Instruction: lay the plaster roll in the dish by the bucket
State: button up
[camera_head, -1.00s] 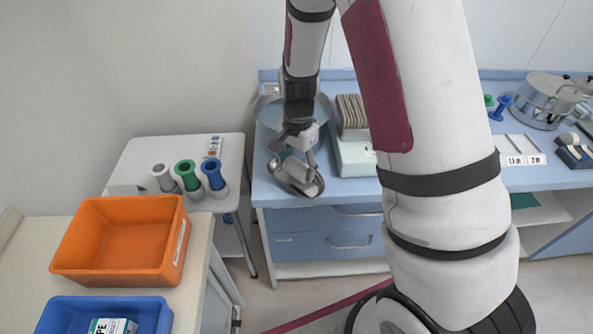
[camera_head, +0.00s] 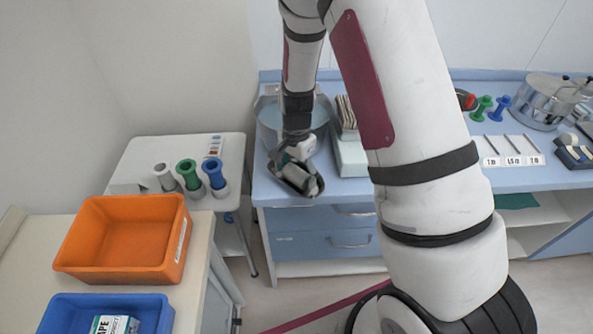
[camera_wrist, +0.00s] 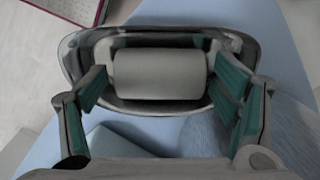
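The plaster roll (camera_head: 299,177), a pale grey cylinder, lies on its side in the metal kidney dish (camera_head: 314,190) at the front left of the blue counter. The wrist view shows the roll (camera_wrist: 158,73) within the rim of the dish (camera_wrist: 72,52). The bucket (camera_head: 267,118), a round metal vessel, stands just behind the dish, partly hidden by my arm. My gripper (camera_head: 291,163) is directly over the dish. In the wrist view my gripper (camera_wrist: 162,86) is open, its teal-padded fingers either side of the roll with gaps at both ends.
A white box with upright brown strips (camera_head: 351,157) stands right of the dish. Farther right are coloured spools (camera_head: 483,107), cards (camera_head: 514,161) and a steel pot (camera_head: 546,101). A side table holds three spools (camera_head: 188,178). Orange (camera_head: 125,240) and blue (camera_head: 60,318) bins sit nearer.

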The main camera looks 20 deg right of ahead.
aim_at(296, 170)
jog(key=s+a+r+n+t+b, duration=0.1)
jog(key=s+r+n, duration=0.25)
jog(key=r, duration=0.95)
jog(key=s+r+n+t, duration=0.15)
jog(key=s+r, duration=0.35)
jog(key=r, duration=0.9)
jog(key=s+r+n+t, duration=0.1)
jog(key=s+r+n, duration=0.2)
jog(key=s, duration=0.4)
jog(key=s+r+n+t, duration=0.2)
jog(key=s+r+n, duration=0.1)
jog(key=s, duration=0.3)
jog(key=shift+s+n, duration=0.35)
jog(key=shift+n, duration=0.45)
